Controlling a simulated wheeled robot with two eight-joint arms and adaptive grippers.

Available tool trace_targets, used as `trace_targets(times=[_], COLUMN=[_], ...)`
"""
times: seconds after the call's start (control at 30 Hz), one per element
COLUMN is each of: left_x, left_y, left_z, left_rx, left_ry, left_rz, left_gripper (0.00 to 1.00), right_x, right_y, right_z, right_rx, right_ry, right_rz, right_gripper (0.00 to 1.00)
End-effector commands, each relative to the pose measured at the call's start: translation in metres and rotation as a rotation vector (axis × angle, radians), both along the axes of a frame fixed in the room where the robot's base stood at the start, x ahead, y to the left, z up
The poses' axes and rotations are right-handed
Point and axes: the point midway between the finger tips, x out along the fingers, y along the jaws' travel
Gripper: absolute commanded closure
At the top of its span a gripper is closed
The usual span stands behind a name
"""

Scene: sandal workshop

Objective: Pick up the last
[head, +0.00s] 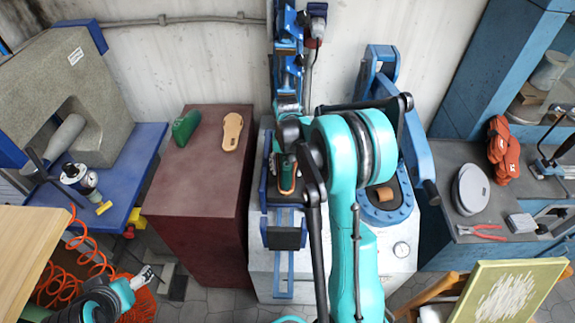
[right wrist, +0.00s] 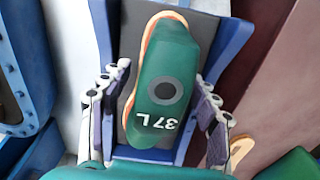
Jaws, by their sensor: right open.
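A green last (right wrist: 165,85) marked "37 L" lies on a tan sole (right wrist: 147,40) in the blue-framed holder (right wrist: 222,60) of the press. In the head view, part of the last (head: 285,172) shows beside my right arm. My right gripper (right wrist: 157,118) is open, with one finger on each side of the last, apart from it. In the head view my right arm hides this gripper.
The maroon cabinet (head: 195,215) stands left of the press (head: 265,262). A blue round fixture (head: 388,213) is right of my arm. A bench at right holds red pliers (head: 482,232) and reddish-brown items (head: 503,150). A wooden board (head: 25,255) is at the left edge.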

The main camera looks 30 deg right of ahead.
Motion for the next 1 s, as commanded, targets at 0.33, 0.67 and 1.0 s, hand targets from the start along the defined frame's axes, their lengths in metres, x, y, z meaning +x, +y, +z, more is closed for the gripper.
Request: trace_targets(times=[0.33,0.67,1.0], left_x=[0.0,0.0,0.0], left_y=[0.0,0.0,0.0], left_z=[0.0,0.0,0.01], left_rx=[0.0,0.0,0.0], left_ry=[0.0,0.0,0.0], left_rz=[0.0,0.0,0.0], left_gripper=[0.28,0.28,0.28], right_x=[0.0,0.0,0.0], right_y=[0.0,0.0,0.0], right_z=[-0.002,-0.002,0.023], right_rx=[0.0,-0.001,-0.001], right_ry=[0.0,-0.001,-0.001], right_rz=[0.0,0.0,0.0], right_gripper=[0.71,0.93,0.93])
